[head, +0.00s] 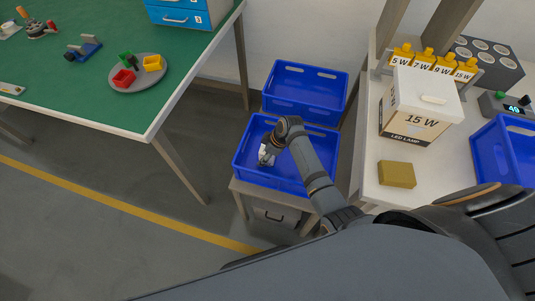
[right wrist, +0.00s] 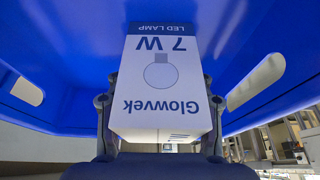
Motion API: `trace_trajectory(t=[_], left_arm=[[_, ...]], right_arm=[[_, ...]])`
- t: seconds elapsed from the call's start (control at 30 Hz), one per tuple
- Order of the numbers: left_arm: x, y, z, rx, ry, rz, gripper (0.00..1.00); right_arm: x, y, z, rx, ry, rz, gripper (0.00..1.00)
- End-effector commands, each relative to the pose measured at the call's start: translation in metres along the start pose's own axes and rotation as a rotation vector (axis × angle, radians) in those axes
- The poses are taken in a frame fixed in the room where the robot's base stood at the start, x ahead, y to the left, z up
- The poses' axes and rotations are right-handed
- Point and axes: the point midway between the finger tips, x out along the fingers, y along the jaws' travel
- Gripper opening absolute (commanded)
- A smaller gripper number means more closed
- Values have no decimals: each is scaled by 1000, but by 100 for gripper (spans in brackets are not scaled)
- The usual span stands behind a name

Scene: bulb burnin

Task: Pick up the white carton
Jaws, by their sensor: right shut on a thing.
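A small white carton (right wrist: 163,85) with blue print reading "Glowvek 7 W LED LAMP" fills the middle of the right wrist view, upside down there. My right gripper (right wrist: 160,130) is shut on it, with one dark finger on each side. In the head view my right gripper (head: 265,156) points down inside the near blue crate (head: 322,134), and a little white of the carton shows at its fingertips. I cannot tell whether the carton touches the crate floor. My left gripper is not in view.
A second blue crate (head: 306,88) stands behind. On the right bench are a big "15 W" lamp box (head: 417,110), a yellow-brown block (head: 396,174), a row of yellow-topped lamp holders (head: 434,62) and another blue crate (head: 508,150). A green-topped table (head: 75,65) stands left.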

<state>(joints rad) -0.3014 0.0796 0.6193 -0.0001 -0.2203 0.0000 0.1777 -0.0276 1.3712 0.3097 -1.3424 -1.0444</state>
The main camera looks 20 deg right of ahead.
Motion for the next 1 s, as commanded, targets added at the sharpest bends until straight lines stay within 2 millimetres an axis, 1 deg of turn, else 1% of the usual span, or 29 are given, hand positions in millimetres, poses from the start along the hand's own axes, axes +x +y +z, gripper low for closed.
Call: trace_trajectory(t=[0.13, 0.23, 0.33, 0.4, 0.47, 0.5, 0.63, 0.7, 0.83, 0.9, 1.0], left_arm=[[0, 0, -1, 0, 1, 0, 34], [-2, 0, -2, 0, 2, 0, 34], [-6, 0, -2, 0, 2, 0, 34], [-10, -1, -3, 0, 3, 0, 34], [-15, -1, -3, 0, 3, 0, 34], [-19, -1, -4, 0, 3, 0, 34], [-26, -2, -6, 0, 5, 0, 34], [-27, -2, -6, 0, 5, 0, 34], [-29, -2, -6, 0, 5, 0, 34], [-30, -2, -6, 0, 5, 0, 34], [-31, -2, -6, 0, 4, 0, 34]], right_arm=[[-1, 0, -1, 0, 1, 1, 20], [-7, 0, -3, 0, 1, 0, 20], [-20, 1, -9, 0, 2, 2, 20], [-34, 1, -14, -1, 2, 2, 20], [-50, -7, -8, -1, -1, 2, 20], [-64, -12, -6, -1, 0, 3, 20], [-106, -29, 4, -2, -1, 4, 20], [-119, -42, 20, -3, -5, 1, 20], [-141, -59, 39, -3, -7, 2, 20], [-150, -67, 46, -3, -5, 0, 20], [-159, -73, 53, -2, -3, 1, 20]])
